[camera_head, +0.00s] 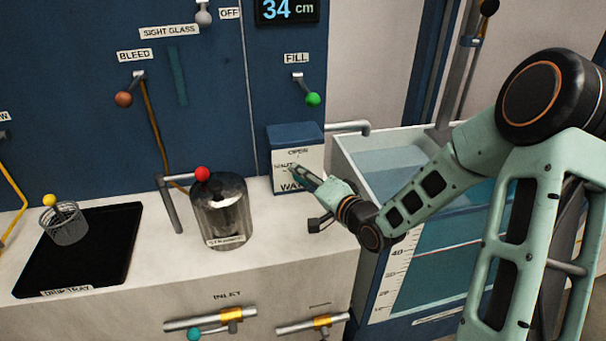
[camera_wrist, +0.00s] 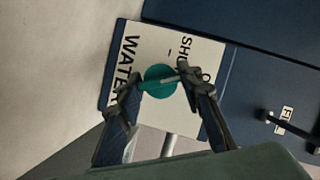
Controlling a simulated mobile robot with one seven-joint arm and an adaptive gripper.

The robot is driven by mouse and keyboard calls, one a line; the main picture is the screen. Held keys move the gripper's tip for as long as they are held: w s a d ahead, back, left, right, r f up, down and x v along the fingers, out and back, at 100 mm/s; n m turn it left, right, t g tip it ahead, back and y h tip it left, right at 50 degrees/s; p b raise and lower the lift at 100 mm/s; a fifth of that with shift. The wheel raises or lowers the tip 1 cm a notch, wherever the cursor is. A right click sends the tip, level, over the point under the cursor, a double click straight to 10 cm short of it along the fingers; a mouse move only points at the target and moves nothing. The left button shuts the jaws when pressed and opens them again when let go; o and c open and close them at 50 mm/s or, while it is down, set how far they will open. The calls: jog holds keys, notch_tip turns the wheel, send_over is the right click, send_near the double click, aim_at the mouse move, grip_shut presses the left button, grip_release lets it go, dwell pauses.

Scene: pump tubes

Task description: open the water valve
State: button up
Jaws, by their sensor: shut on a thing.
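The water valve is a box with a blue top and a white front plate (camera_head: 287,177) marked OPEN, SHUT and WATER. In the wrist view its plate (camera_wrist: 118,88) appears turned sideways, with WATER at the left and SHUT near the top. My gripper (camera_wrist: 161,79) is shut on the teal knob, one finger at each side. In the head view my gripper (camera_head: 318,184) is at the plate's front right and hides part of the lettering.
A glass water tank (camera_head: 405,150) stands right of the valve, under my arm. A steel strainer can (camera_head: 222,212) and a red-knobbed lever (camera_head: 202,174) are to its left. The green FILL lever (camera_head: 313,99) hangs above. A black drip tray (camera_head: 95,255) lies far left.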

jog(key=m+y, duration=0.1)
jog(key=m, duration=0.1)
jog(key=m+t, duration=0.1)
jog(key=m, duration=0.1)
jog(key=shift+m+y, duration=0.4)
jog(key=shift+t, duration=0.3)
jog(key=o, duration=1.2)
jog(key=shift+w, duration=0.1)
jog(key=shift+c, duration=0.2)
jog(key=shift+f, duration=0.1)
jog(key=v, duration=1.2)
jog(key=shift+d, duration=0.1)
